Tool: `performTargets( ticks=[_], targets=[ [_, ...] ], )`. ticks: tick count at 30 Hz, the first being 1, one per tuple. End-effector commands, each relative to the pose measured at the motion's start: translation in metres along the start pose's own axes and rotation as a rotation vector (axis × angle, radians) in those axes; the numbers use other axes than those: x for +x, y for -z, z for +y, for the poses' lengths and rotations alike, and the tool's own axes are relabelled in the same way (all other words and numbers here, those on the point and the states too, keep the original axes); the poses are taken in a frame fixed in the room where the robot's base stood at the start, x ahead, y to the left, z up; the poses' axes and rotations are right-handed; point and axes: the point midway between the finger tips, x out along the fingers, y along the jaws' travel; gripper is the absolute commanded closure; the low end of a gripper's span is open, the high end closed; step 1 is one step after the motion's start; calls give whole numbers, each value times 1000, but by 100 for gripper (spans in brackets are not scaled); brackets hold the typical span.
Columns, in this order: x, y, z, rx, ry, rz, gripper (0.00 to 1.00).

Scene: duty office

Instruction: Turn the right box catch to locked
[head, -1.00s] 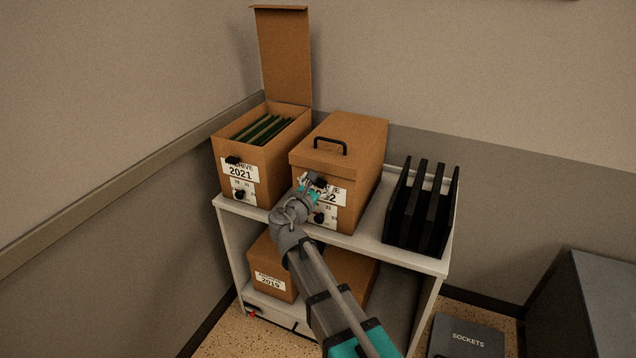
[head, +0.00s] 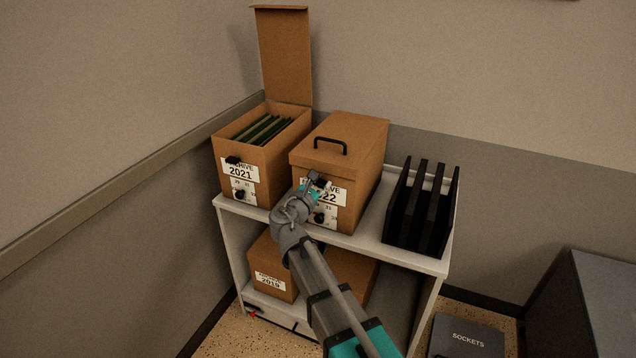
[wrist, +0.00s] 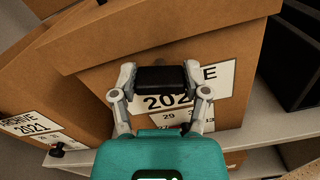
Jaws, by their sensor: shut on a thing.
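The right box (head: 345,155), a closed brown archive box labelled 2022 with a black handle on its lid, stands on the shelf top. Its black catch (wrist: 160,78) is on the upper front, over the label. My gripper (wrist: 160,77) is shut on the catch, one finger at each end of it. In the head view my gripper (head: 316,183) is at the box front and partly hides the catch and label. A small black knob (head: 319,217) shows lower on the box front in the head view.
The 2021 box (head: 228,150) stands open to the left, lid upright, green folders inside. A black file rack (head: 420,208) stands to the right on the shelf (head: 372,236). A 2019 box (head: 270,266) sits below. A grey SOCKETS box (head: 467,336) is on the floor.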

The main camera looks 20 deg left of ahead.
Motion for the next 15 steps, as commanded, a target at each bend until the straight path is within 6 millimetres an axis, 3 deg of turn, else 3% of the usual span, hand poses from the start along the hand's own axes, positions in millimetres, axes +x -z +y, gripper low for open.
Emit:
performTargets(
  ticks=[15],
  targets=[
    [0,0,-1,207,0,-1,88]
  ],
)
